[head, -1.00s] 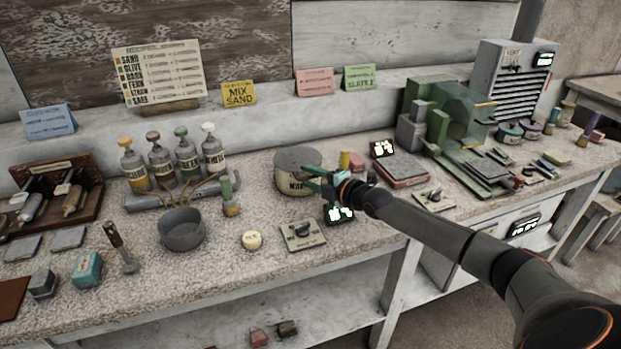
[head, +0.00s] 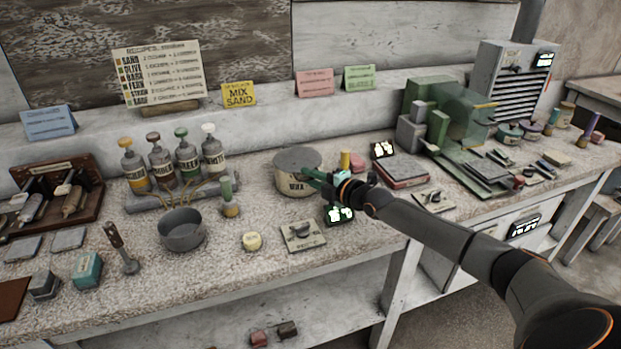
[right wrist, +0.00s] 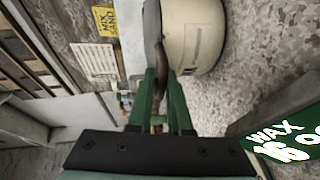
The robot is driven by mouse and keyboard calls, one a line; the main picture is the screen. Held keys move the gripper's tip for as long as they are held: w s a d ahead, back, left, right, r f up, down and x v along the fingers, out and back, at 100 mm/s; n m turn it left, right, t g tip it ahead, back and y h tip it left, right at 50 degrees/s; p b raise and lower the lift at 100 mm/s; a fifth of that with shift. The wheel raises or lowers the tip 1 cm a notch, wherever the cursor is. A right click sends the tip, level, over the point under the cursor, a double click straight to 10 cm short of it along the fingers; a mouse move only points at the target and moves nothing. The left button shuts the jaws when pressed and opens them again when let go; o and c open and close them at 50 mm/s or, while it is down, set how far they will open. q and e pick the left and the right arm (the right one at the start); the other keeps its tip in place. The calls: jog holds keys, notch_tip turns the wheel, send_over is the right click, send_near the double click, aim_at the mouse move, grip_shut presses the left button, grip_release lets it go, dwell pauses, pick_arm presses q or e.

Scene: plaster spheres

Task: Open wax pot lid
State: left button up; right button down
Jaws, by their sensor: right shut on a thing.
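The wax pot (head: 290,183) is a cream cylinder marked WAX at the middle of the bench. Its flat grey lid (head: 297,158) sits on top, looking closed. My right gripper (head: 314,177) is at the pot's right front, at lid height. In the right wrist view, the green fingers of my right gripper (right wrist: 160,75) are shut on a thin brownish lid handle (right wrist: 158,88), next to the cream pot wall (right wrist: 198,35). The dark lid edge (right wrist: 152,22) runs along the pot's top. My left gripper is not in view.
A lit display (head: 340,215) stands just below my right gripper; the right wrist view shows it reading WAX (right wrist: 285,138).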

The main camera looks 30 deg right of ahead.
jog(key=shift+s+f, duration=0.1)
jog(key=shift+f, duration=0.35)
jog(key=shift+r, duration=0.1)
